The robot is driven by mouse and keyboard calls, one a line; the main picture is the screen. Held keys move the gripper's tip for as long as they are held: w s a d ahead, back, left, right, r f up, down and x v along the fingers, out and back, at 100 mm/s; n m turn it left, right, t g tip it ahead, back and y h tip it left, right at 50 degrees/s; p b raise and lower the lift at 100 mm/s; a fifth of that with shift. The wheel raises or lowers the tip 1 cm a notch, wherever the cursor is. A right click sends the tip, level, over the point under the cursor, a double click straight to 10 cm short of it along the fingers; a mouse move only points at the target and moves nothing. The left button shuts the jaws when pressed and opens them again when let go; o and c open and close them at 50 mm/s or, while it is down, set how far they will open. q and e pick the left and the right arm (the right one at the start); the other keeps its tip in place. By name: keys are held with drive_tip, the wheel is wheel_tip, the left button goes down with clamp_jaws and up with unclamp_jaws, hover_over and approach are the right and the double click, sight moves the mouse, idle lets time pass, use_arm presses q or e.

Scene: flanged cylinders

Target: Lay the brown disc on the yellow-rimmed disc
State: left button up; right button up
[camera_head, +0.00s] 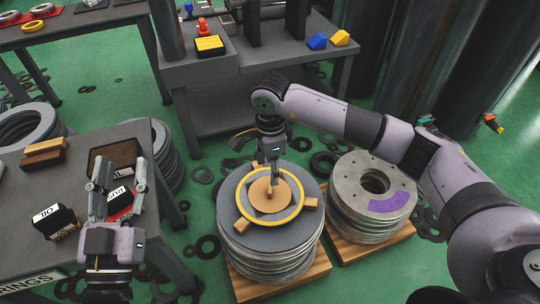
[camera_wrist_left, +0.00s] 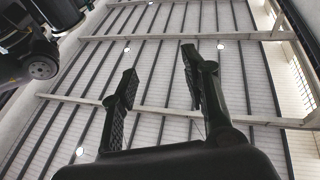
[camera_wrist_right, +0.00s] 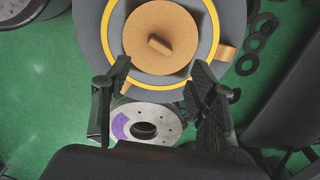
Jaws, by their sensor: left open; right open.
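The brown disc (camera_head: 262,194), with a raised bar handle on top, lies inside the yellow ring of the yellow-rimmed disc (camera_head: 235,197), on top of the front stack. It looks roughly centred there. In the right wrist view the brown disc (camera_wrist_right: 160,28) lies flat within the yellow rim (camera_wrist_right: 112,45). My right gripper (camera_head: 271,176) is open and points down over the brown disc, close to its handle. In the right wrist view its fingers (camera_wrist_right: 157,82) are apart with nothing between them. My left gripper (camera_head: 118,180) is open, empty and pointing up, near the left table; its fingers (camera_wrist_left: 160,85) are apart against the ceiling.
A second stack of grey flanged discs with a purple patch (camera_head: 389,203) stands on a pallet to the right. The left table (camera_head: 80,160) holds brown blocks (camera_head: 44,150) and dark boxes. Loose black rings lie on the green floor. A grey bench (camera_head: 235,100) stands behind.

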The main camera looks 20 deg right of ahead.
use_arm(q)
drive_tip(key=shift+w+a+f+g, duration=0.15)
drive_tip(key=shift+f+g, duration=0.35)
drive_tip(key=shift+f, duration=0.3)
drive_tip(key=shift+w+f+g, duration=0.15)
drive_tip(key=shift+f+g, duration=0.35)
drive_tip(key=shift+f, duration=0.25)
use_arm(e)
drive_tip(key=shift+r, duration=1.3)
